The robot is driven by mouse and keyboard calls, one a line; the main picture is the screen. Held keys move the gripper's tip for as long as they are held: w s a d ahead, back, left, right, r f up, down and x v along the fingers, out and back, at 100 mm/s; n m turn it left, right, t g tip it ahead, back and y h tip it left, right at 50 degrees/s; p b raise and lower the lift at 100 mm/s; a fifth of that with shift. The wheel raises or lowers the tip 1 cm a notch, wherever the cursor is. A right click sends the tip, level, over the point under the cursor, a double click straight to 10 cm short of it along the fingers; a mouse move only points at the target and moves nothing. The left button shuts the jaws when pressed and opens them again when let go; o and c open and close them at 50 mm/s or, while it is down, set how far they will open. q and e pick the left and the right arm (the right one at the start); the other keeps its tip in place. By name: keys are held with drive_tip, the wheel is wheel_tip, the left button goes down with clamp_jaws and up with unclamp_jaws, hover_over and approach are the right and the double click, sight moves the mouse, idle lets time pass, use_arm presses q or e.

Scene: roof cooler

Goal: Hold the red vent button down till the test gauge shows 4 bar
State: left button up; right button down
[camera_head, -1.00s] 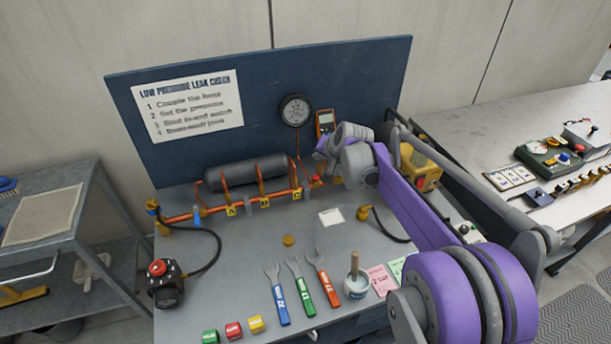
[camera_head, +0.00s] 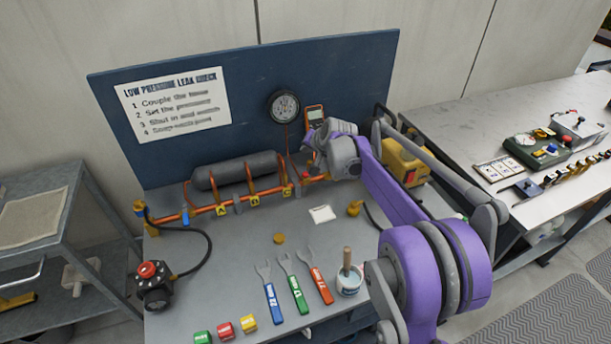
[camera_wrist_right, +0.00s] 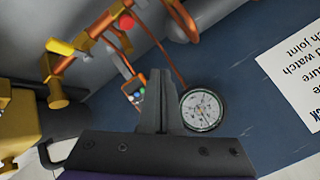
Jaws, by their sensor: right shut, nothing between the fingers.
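The red vent button (camera_head: 306,175) sits on the orange pipe at the right end of the manifold; it also shows in the wrist view (camera_wrist_right: 126,21). My right gripper (camera_head: 313,155) is shut and empty, above and close to the button in the head view. In the wrist view its closed fingers (camera_wrist_right: 155,75) appear apart from the button. The round test gauge (camera_head: 283,106) hangs on the blue back panel and shows in the wrist view (camera_wrist_right: 202,108). Its needle reading is too small to tell. My left gripper is out of view.
A grey cylinder (camera_head: 235,170) lies behind the orange pipe (camera_head: 225,208). An orange meter (camera_head: 314,114) stands by the panel. A yellow box (camera_head: 405,163) is right of my wrist. Several wrenches, a pot (camera_head: 349,284) and coloured blocks lie at the front.

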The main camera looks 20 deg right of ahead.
drive_tip(key=b, duration=0.3)
hover_over(306, 175)
wheel_tip(306, 175, down, 6)
drive_tip(key=shift+s+f+b, duration=0.2)
drive_tip(key=shift+f+b, duration=0.15)
drive_tip(key=shift+f, duration=0.2)
idle(1.4)
drive_tip(key=shift+f, duration=0.45)
drive_tip(key=shift+f+b, duration=0.5)
idle(0.5)
drive_tip(key=shift+r, duration=0.1)
idle(3.3)
drive_tip(key=shift+r+p, duration=0.6)
drive_tip(key=shift+r, duration=0.25)
